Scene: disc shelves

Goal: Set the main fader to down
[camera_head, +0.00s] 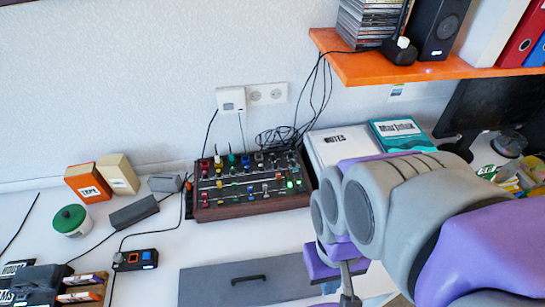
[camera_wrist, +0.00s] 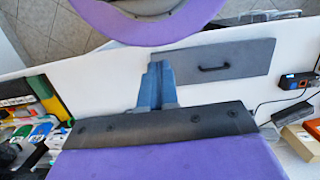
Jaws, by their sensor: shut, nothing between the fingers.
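The mixer (camera_head: 252,203) is a dark panel in a brown wooden case, with rows of coloured knobs and lit buttons. It stands against the back wall in the head view. Pale slots cross its panel, but the main fader and its position are too small to make out. My gripper (camera_head: 348,293) is at the lower edge of the head view, in front of and to the right of the mixer, apart from it. In the wrist view my gripper (camera_wrist: 157,66) is shut and empty, above the white desk. The mixer does not show in the wrist view.
Left are a small black device (camera_head: 135,260) and a green-lidded jar (camera_head: 71,221). An orange shelf (camera_head: 440,71) overhangs.

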